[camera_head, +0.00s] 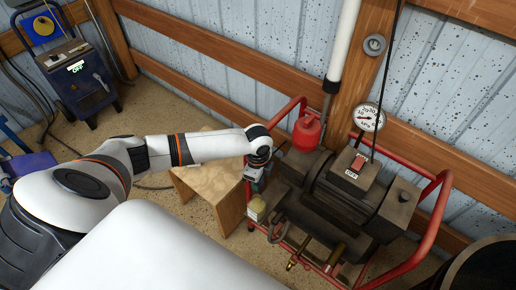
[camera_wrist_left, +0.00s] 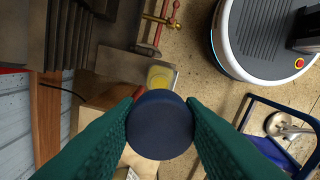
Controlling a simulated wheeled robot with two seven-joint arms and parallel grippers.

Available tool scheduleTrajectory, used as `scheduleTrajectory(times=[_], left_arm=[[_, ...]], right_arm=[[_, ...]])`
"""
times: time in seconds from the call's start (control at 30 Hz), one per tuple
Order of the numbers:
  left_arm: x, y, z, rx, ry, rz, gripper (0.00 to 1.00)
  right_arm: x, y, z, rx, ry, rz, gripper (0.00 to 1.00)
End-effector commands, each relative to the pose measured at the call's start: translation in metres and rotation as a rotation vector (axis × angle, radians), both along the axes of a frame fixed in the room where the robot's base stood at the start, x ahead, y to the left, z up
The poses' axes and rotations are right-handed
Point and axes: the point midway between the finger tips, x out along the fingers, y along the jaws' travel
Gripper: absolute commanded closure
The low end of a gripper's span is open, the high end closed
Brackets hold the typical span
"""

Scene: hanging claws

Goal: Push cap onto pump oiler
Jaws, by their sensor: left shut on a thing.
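My left gripper (camera_head: 256,184) is at the left side of the dark machine, above a pale-yellow item. In the left wrist view its two green fingers (camera_wrist_left: 160,118) are shut on a dark blue round cap (camera_wrist_left: 160,125), seen face on. The cap cannot be made out clearly in the head view. A red can-like thing with a narrow top (camera_head: 306,132), perhaps the pump oiler, stands upright at the machine's back left, to the right of my gripper and apart from it. My right gripper is not in view.
The machine (camera_head: 350,195) has a red tube frame (camera_head: 436,215), a gauge (camera_head: 368,117) and brass fittings (camera_head: 293,262). The pale-yellow item (camera_head: 257,209) shows below my gripper. A wooden stand (camera_head: 205,178) is left of it. A blue unit (camera_head: 80,80) stands far left.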

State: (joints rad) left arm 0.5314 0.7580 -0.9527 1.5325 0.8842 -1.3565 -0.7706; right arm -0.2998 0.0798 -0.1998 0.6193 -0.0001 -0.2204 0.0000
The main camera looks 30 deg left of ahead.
Motion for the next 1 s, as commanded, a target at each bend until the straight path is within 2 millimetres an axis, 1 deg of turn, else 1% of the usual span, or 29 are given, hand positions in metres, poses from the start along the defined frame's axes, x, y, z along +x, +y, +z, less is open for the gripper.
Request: scheduleTrajectory(times=[0.13,0.2,0.5,0.6,1.0], left_arm=[[-0.001,0.0,0.003,0.0,0.001,0.001,0.88],[0.0,0.0,-0.008,-0.001,0.001,0.0,0.88],[0.0,0.0,-0.033,0.0,0.0,0.0,0.88],[0.0,0.0,-0.038,0.0,0.0,0.001,0.88],[0.0,0.0,-0.04,0.0,0.0,0.0,0.88]], right_arm=[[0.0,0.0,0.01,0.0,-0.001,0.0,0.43],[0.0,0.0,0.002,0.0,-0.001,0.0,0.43],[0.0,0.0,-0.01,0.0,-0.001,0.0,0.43],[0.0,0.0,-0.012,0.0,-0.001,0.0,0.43],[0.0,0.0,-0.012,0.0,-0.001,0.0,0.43]])
